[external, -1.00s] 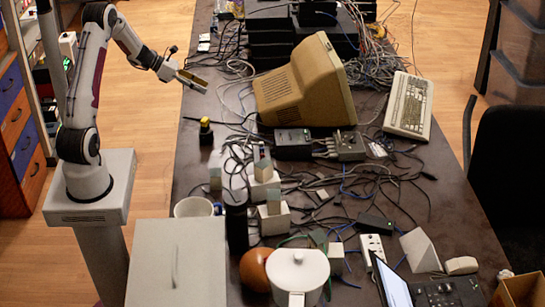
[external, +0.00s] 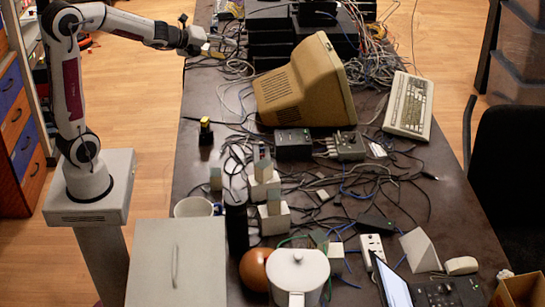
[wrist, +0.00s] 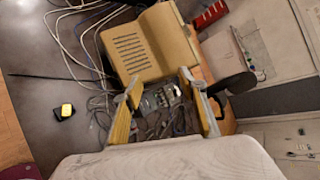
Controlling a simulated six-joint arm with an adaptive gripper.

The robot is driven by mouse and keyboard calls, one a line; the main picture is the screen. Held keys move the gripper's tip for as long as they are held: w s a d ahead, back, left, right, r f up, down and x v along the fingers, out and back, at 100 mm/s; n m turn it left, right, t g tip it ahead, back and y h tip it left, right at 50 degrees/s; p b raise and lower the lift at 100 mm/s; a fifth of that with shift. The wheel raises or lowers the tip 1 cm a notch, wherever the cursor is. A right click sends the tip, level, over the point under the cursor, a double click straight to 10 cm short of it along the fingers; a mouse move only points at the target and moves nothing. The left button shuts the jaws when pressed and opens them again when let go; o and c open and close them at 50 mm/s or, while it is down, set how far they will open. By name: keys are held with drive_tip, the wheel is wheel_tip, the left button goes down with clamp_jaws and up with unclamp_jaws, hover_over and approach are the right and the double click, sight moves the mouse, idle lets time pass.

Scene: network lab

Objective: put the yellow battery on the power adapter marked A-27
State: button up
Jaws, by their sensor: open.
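The yellow battery (external: 205,125), black with a yellow top, stands near the left edge of the dark table. It also shows in the wrist view (wrist: 64,111), left of my fingers. My gripper (external: 222,45) is at the far left part of the table, well beyond the battery and apart from it. In the wrist view my gripper (wrist: 162,85) is open, with nothing between its fingers. Pale block-like adapters (external: 264,187) and (external: 273,221) stand nearer, beyond the grey box. No marking is readable, so I cannot tell which is A-27.
An old beige monitor (external: 297,85) lies right of the battery, with a keyboard (external: 408,105) beyond it. Cables cover the table's middle. A mug (external: 193,207), a dark cylinder (external: 237,226) and a white pot (external: 298,272) stand nearer. Bare table surrounds the battery's left side.

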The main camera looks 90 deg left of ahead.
drive_tip(key=s+d+f+n+g+h, duration=0.1)
drive_tip(key=s+d+n+h, duration=0.1)
drive_tip(key=s+d+n, duration=0.4)
drive_tip(key=s+d+f+n+g+h, duration=0.2)
drive_tip(key=s+d+n, duration=0.3)
drive_tip(key=d, duration=1.2)
drive_tip(key=s+d+f+n+g+h, duration=0.1)
drive_tip(key=s+d+f+n+h, duration=0.1)
drive_tip(key=s+d+n, duration=0.4)
drive_tip(key=s+d, duration=0.5)
drive_tip(key=s, duration=0.1)
drive_tip(key=shift+d+f+n+g, duration=0.2)
drive_tip(key=shift+n+g, duration=0.1)
drive_tip(key=shift+g, duration=0.1)
drive_tip(key=shift+a, duration=0.1)
